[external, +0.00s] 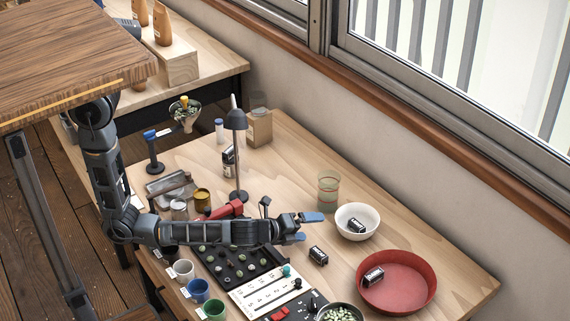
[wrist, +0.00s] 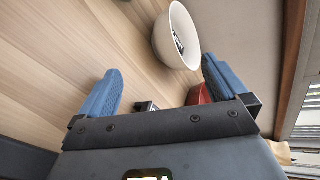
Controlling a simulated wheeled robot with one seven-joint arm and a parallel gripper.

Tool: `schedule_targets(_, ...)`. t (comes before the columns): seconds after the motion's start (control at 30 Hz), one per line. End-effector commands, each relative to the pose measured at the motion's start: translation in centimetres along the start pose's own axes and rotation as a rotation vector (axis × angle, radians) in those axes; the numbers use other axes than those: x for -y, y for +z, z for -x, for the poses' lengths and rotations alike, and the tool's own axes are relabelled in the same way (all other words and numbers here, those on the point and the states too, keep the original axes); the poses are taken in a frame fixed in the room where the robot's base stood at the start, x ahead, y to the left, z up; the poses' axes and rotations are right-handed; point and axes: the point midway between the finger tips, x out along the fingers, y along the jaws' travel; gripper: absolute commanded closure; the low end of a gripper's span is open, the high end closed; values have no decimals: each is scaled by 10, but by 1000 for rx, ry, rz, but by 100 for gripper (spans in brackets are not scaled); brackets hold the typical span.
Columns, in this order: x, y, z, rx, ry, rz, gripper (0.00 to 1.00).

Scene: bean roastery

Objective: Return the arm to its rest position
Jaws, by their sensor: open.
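My arm reaches from the left over the wooden table. My gripper (external: 307,228) is open with blue fingertips and nothing between them. In the wrist view my gripper (wrist: 160,90) shows its two blue fingers spread wide apart over the table. It hovers to the left of a white bowl (external: 372,213), apart from it. The bowl (wrist: 164,40) appears beyond the fingers in the wrist view, with a small black-and-white object (external: 356,226) in it.
A red tray (external: 420,301) at the right holds another black-and-white object (external: 373,276). A third such object (external: 318,256) lies on the table (external: 458,283). Cups and a black tray (external: 237,285) sit below my arm.

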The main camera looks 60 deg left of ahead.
Motion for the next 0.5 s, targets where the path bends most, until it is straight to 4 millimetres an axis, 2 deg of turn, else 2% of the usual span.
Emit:
schedule_targets(0.13,-1,-5,52,-189,-49,310,0)
schedule_targets(0.27,9,0,109,-352,-93,630,0)
schedule_targets(0.4,24,24,168,-476,-137,976,0)
schedule_targets(0.5,24,51,202,-509,-158,1193,0)
